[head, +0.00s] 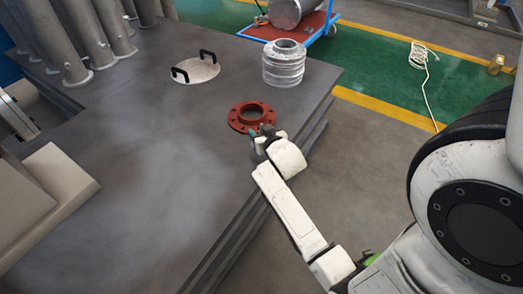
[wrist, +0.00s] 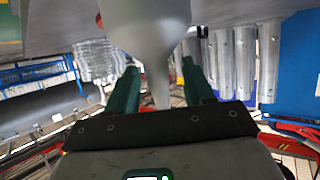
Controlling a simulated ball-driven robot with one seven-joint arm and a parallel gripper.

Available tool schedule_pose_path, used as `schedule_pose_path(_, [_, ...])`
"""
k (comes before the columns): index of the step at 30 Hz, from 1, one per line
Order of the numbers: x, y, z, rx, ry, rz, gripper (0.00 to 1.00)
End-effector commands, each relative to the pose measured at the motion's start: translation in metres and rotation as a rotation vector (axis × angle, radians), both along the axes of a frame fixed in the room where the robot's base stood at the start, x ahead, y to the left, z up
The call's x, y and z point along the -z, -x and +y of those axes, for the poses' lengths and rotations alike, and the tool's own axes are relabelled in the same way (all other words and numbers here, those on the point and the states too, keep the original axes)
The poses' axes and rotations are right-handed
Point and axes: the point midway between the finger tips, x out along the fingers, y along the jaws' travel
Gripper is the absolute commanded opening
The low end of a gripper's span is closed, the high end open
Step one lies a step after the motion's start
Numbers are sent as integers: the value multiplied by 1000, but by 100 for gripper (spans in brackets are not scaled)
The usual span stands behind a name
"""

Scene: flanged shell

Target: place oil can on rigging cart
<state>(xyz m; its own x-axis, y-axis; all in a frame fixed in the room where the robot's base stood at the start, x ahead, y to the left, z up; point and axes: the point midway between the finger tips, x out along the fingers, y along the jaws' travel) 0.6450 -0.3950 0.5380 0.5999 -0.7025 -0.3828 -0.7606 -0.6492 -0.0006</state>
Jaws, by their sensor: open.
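My gripper (head: 262,135) is low over the near right edge of the grey plate stack, just in front of the red flange. In the wrist view, its two green fingers (wrist: 160,72) are apart, with a smooth grey tapered thing between them, likely the oil can (wrist: 150,35). Its narrow tip points toward the bottom of that picture; whether the fingers touch it is unclear. I cannot make out the oil can in the head view, where my gripper may hide it. The rigging cart (head: 258,33), with a red deck and blue frame, stands on the floor at the top, carrying a metal cylinder (head: 290,12).
The red flange (head: 250,117), a ribbed metal cylinder (head: 284,64) and a disc with black handles (head: 195,70) lie on the plate stack (head: 130,150). Several pipes (head: 75,45) stand at upper left. A pale rope (head: 424,75) lies on the green floor at right.

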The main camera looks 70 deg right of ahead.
Motion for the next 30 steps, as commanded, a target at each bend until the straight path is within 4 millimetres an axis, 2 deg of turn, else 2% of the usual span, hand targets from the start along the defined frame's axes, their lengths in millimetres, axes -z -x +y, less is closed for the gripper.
schedule_pose_path(4, [5,-8,-10,1,2,0,52])
schedule_pose_path(11, [5,-8,-10,0,1,1,52])
schedule_pose_path(27, [5,-8,-10,0,1,1,2])
schedule_pose_path(30, [5,-8,-10,0,1,1,0])
